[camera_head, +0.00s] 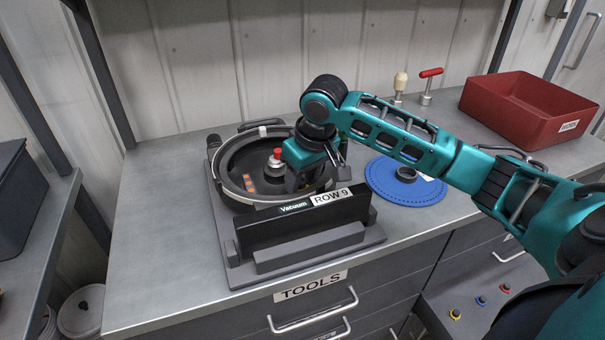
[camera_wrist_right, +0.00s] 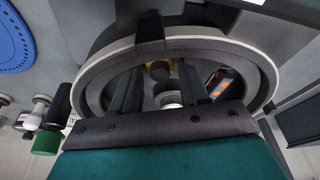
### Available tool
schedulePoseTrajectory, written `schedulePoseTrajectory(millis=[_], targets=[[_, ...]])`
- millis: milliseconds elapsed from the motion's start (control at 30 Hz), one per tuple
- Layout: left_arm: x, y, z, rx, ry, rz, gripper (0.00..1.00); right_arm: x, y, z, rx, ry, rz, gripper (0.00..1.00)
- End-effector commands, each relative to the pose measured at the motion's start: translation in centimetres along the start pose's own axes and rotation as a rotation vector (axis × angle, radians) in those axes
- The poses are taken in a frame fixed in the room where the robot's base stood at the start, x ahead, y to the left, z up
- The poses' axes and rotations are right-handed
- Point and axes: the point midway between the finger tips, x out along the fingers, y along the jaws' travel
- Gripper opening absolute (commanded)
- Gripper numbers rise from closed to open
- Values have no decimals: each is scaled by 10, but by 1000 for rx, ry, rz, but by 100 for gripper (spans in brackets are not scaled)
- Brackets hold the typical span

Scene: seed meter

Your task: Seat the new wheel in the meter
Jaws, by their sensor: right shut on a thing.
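The dark round seed meter (camera_head: 225,168) lies open on its grey stand, with orange squares (camera_head: 249,182) inside. In the right wrist view the gripper (camera_wrist_right: 158,82) is inside the pale meter rim (camera_wrist_right: 255,62). It is shut on a small piece, mostly hidden; a yellow-brown part (camera_wrist_right: 158,69) and a pale round part (camera_wrist_right: 169,98) show between the fingers. I cannot tell whether this piece is the new wheel or whether it is seated. My left gripper is out of view.
A blue disc (camera_head: 385,186) with a dark ring (camera_head: 406,174) on it lies right of the meter. A block marked Vacuum and ROW 9 (camera_head: 290,228) stands in front. A red crate (camera_head: 555,122) and two handled tools (camera_head: 429,75) are behind right.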

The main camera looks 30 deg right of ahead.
Motion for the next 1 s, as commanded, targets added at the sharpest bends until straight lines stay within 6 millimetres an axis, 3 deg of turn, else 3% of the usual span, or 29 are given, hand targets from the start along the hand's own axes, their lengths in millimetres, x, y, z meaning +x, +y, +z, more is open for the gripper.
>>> schedulePoseTrajectory(millis=[1000], targets=[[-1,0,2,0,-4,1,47,7,0,2,0,-1,0,15]])
